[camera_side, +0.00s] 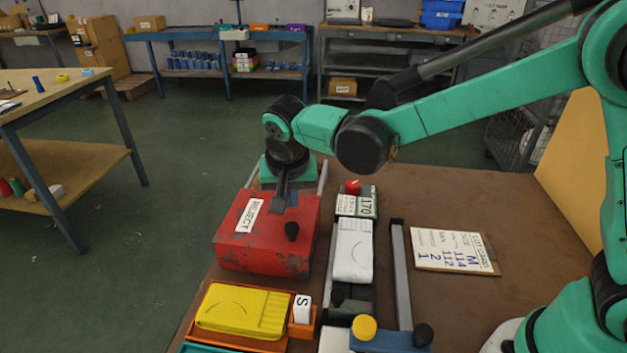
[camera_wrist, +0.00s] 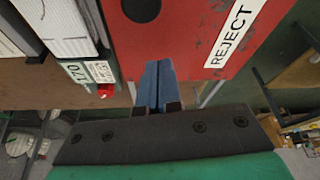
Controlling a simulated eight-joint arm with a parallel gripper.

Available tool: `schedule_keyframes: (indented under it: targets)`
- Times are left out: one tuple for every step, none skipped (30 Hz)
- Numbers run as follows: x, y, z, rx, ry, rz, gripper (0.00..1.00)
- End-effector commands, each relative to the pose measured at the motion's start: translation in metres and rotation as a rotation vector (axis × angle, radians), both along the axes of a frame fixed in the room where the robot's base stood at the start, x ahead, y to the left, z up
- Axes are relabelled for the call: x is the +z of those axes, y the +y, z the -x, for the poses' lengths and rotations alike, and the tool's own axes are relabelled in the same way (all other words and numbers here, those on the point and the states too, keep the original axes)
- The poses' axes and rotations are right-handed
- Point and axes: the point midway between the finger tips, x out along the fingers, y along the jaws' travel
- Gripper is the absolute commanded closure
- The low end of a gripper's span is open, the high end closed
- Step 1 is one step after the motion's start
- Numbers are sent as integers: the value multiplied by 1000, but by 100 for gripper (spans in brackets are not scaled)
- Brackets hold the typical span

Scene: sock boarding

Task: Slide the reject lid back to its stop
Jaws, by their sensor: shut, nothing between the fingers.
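The red reject box (camera_side: 262,260) stands at the left of the brown table, its red lid (camera_side: 262,218) covering the top. The lid carries a white REJECT label (camera_side: 249,216) and a black knob (camera_side: 292,232) near its front right corner. In the wrist view the red lid (camera_wrist: 190,30) fills the upper middle, with the knob (camera_wrist: 141,8) at the top edge. My gripper (camera_side: 280,204) points down over the rear part of the lid, behind the knob. Its blue fingers (camera_wrist: 158,82) are shut and empty. I cannot tell whether the fingertips touch the lid.
Metal rails (camera_side: 323,176) extend behind the box. Close on its right are the 170 display (camera_side: 367,206) with a red button (camera_side: 353,187) and a white sock (camera_side: 353,250). A yellow sock (camera_side: 240,308) lies in an orange tray in front. A clipboard card (camera_side: 447,250) lies right.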

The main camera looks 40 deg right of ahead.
Motion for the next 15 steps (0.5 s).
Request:
schedule_keyframes:
  targets:
    - [6, -2, -2, -1, -1, 0, 100]
    - [13, 0, 1, 1, -2, 1, 100]
    - [21, 2, 3, 1, -2, 1, 100]
    - [27, 3, 5, 1, -2, 1, 100]
    - [32, 4, 7, 1, -2, 2, 100]
    - [40, 5, 9, 0, -3, 2, 100]
    - [46, 6, 11, 0, -3, 2, 100]
    - [52, 7, 13, 0, -3, 2, 100]
    - [59, 8, 14, 0, -3, 2, 100]
    - [64, 9, 16, 0, -3, 2, 100]
    - [69, 10, 17, 0, -3, 2, 100]
    - [75, 11, 19, -1, -3, 1, 100]
    - [78, 12, 20, -1, -3, 1, 100]
    - [82, 13, 21, -1, -3, 1, 100]
    - [86, 13, 22, -1, -3, 3, 100]
